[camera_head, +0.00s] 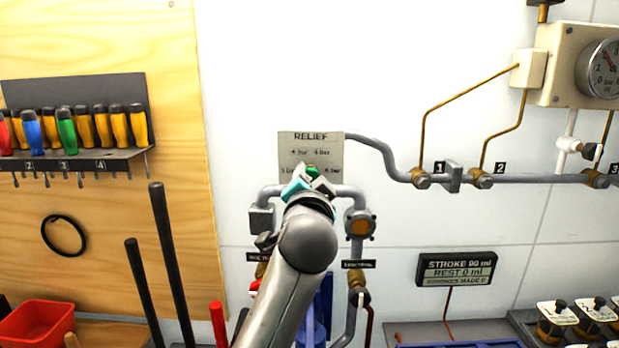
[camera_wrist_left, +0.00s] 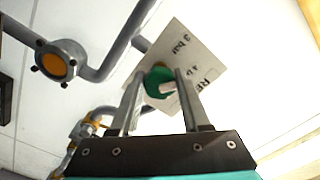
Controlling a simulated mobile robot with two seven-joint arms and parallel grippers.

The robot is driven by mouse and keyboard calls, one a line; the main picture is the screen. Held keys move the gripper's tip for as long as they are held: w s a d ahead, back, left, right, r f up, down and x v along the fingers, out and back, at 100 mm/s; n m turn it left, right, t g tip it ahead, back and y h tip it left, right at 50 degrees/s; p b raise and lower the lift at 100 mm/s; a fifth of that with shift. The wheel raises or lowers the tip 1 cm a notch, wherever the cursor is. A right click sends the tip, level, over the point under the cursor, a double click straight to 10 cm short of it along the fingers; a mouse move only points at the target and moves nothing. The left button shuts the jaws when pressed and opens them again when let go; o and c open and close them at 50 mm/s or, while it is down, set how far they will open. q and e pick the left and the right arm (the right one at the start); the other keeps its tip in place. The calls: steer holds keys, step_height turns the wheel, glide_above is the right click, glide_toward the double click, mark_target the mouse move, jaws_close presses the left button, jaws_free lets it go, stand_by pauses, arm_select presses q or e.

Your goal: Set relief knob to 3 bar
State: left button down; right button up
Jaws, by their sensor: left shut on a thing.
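The RELIEF plate (camera_head: 311,150) is on the white wall in the head view, with bar marks around a green knob (camera_head: 313,171). My left gripper (camera_head: 309,181) is at the knob and covers most of it. In the left wrist view the green knob (camera_wrist_left: 156,81) sits between the two fingers of my left gripper (camera_wrist_left: 158,86), which is shut on it. A pale pointer (camera_wrist_left: 168,87) on the knob points right in that view, not at the "3 bar" mark (camera_wrist_left: 181,45). Its exact reading is unclear. My right gripper is not in view.
Grey pipes (camera_head: 380,153) and a valve with an orange face (camera_head: 360,223) lie close to the right of the knob. A screwdriver rack (camera_head: 80,155) and a red bin (camera_head: 37,322) are at the left. A gauge (camera_head: 604,70) is at the upper right.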

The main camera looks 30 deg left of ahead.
arm_select(q)
steer(key=n+p, duration=0.1)
steer(key=n, duration=0.6)
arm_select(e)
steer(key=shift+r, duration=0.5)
arm_select(q)
steer(key=shift+c, duration=1.9)
jaws_free()
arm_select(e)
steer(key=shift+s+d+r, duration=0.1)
